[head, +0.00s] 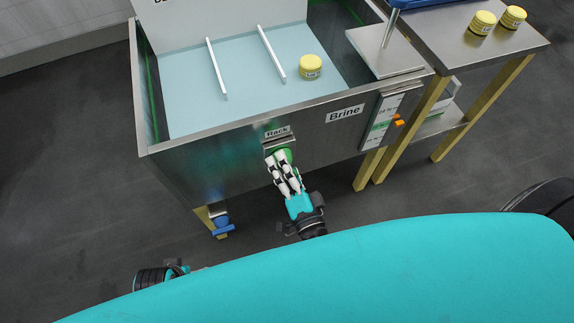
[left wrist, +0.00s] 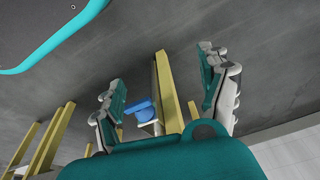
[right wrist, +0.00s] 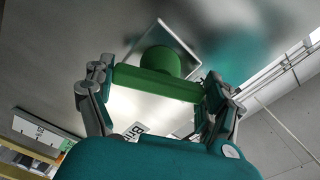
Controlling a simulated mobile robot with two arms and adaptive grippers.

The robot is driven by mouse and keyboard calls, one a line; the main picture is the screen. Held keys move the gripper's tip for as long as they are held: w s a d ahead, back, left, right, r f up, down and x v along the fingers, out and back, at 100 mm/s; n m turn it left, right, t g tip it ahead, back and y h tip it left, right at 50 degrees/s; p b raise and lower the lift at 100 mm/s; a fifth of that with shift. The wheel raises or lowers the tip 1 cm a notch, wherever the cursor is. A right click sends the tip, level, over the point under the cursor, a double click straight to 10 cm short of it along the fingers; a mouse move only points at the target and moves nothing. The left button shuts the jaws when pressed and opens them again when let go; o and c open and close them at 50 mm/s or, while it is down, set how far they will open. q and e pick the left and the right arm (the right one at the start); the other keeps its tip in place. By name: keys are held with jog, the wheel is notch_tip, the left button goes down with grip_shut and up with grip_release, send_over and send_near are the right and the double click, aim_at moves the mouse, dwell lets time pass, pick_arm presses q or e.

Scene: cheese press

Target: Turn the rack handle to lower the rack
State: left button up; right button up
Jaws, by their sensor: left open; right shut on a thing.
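The green rack handle (right wrist: 158,83) sits on a metal plate on the front of the brine tank (head: 215,165). It lies crosswise between the fingers of my right gripper (right wrist: 158,85), which is shut on it. In the head view the right gripper (head: 284,163) reaches the handle under the "Rack" label (head: 277,132), and the fingers hide most of the handle. The rack (head: 245,70) shows as a pale blue surface with two white bars inside the tank. My left gripper (left wrist: 165,85) is open and empty, with its fingers apart, low in front of the tank.
A yellow cheese (head: 310,66) stands on the rack. A panel with an orange knob (head: 398,121) is right of the "Brine" label. A blue valve (head: 222,229) is below the tank by a leg.

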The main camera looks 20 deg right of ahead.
jog(key=m, duration=0.2)
jog(key=shift+f+m, duration=0.1)
jog(key=shift+m, duration=0.3)
jog(key=m, duration=0.2)
jog(key=shift+m, duration=0.8)
jog(key=m+b, duration=0.4)
jog(key=m, duration=0.5)
jog(key=shift+s+f+m, duration=0.1)
jog(key=shift+m, duration=0.3)
pick_arm(q)
jog(key=w+b+v, duration=0.1)
jog(key=v, duration=1)
jog(key=shift+w+r+t, duration=0.2)
jog(key=shift+r+t, duration=0.2)
pick_arm(e)
jog(key=shift+m, duration=1.4)
pick_arm(q)
jog(key=shift+a, duration=0.1)
pick_arm(e)
jog(key=o, duration=0.9)
jog(key=shift+o, duration=0.2)
